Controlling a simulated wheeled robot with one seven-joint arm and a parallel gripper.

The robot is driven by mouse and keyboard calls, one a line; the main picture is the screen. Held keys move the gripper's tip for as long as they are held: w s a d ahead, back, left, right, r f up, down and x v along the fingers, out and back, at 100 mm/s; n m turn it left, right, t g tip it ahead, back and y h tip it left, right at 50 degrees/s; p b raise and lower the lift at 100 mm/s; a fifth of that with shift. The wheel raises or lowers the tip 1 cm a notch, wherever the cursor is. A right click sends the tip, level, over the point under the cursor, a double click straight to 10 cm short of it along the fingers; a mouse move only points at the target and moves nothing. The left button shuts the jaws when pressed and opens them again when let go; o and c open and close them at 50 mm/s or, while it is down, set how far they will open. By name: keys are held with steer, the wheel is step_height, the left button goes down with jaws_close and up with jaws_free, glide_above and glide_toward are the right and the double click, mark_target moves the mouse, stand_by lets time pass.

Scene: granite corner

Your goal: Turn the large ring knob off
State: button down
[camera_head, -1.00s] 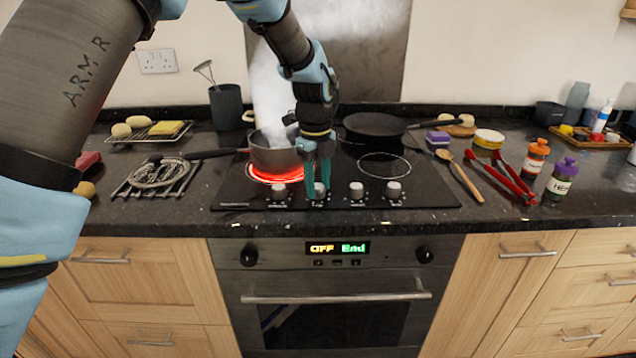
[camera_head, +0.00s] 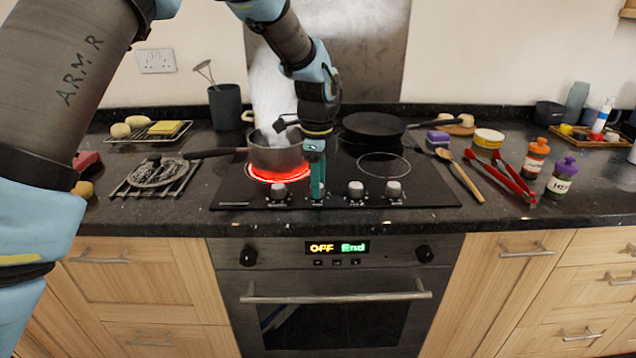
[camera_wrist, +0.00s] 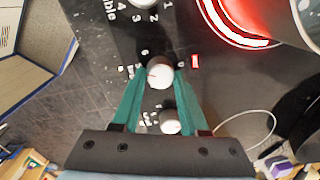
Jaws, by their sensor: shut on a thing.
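My gripper (camera_head: 317,193) reaches down to the front row of hob knobs and is shut on the second knob from the left. In the wrist view this round, pale knob (camera_wrist: 160,72) sits between the two teal fingertips, with printed numbers around it and a small red mark beside it. In the head view the fingers line up and mostly hide that knob. The leftmost knob (camera_head: 278,191), third knob (camera_head: 356,189) and rightmost knob (camera_head: 393,189) stand free. I cannot read which knob is labelled large ring.
The front-left ring (camera_head: 254,174) glows red under a steaming saucepan (camera_head: 275,157), close to my gripper. A frying pan (camera_head: 373,127) stands at the back right. The front-right ring (camera_head: 384,165) is bare and dark. Red tongs (camera_head: 512,178) and bottles lie or stand to the right.

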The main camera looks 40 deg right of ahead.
steer(key=n, duration=0.5)
steer(key=shift+w+d+n, duration=0.1)
steer(key=shift+n, duration=0.2)
steer(key=n, duration=1)
steer(key=shift+w+n+y, duration=0.15)
steer(key=shift+n+y, duration=0.15)
steer(key=shift+n, duration=0.1)
steer(key=n, duration=0.4)
steer(key=shift+n, duration=0.3)
steer(key=n+p, duration=0.1)
steer(key=n, duration=0.4)
steer(key=shift+w, duration=0.1)
steer(key=n+p, duration=0.1)
steer(key=n, duration=0.4)
steer(key=n+p, duration=0.2)
steer(key=n, duration=0.3)
steer(key=shift+r+g, duration=0.1)
steer(key=shift+g, duration=0.3)
steer(key=n+p, duration=0.1)
steer(key=n, duration=0.4)
steer(key=shift+a+p, duration=0.2)
steer(key=shift+p, duration=0.15)
steer(key=shift+n, duration=0.3)
